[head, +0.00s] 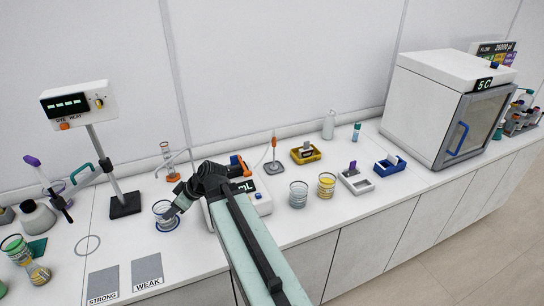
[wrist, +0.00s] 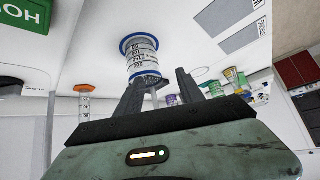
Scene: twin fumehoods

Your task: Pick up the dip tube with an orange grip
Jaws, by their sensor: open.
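A thin upright piece with an orange grip (head: 274,143) stands in a small grey stand (head: 274,167) at the back of the counter, right of my arm. It looks like the dip tube; its lower end is too small to make out. My gripper (head: 172,210) is well to its left, low over the counter at a glass beaker with a blue ring (head: 162,208). In the wrist view my gripper (wrist: 160,85) has its fingers apart. The beaker (wrist: 142,57) shows beyond the fingertips; I cannot tell whether they touch it.
A white balance (head: 262,204) is partly behind my arm. An orange-based cylinder (head: 172,176) stands behind the gripper. Beakers (head: 298,196), a yellow tray (head: 305,156) and a white tray (head: 357,186) lie right. A stirrer stand (head: 125,206) stands left.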

